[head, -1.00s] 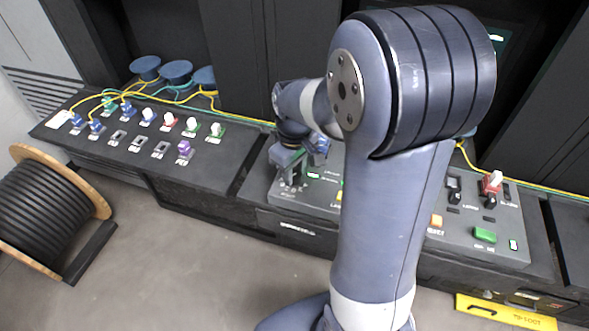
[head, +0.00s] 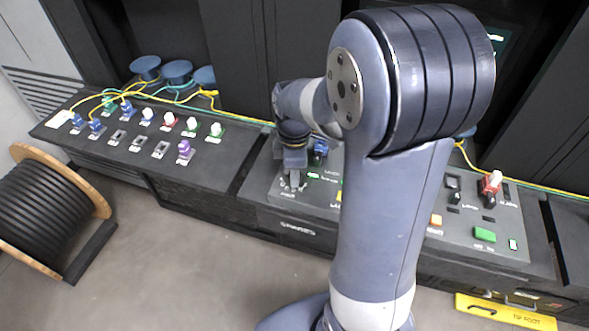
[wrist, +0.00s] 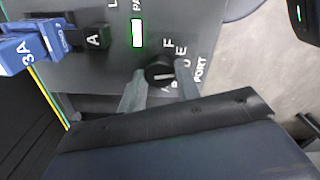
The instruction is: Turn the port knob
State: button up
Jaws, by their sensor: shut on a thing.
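The lower part of the knob and some letters are hidden by the fingers. In the head view my gripper (head: 294,181) is down at the left end of the console panel, and the knob is hidden there.
A lit indicator (wrist: 138,32) is near the knob. The left bench holds several coloured connectors; a cable reel (head: 50,215) stands on the floor.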

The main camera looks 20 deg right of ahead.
jog(key=shift+n, duration=0.3)
jog(key=o, duration=1)
jog(key=shift+r, duration=0.1)
notch_tip(320, 180, up, 11)
jog(key=shift+f, duration=0.15)
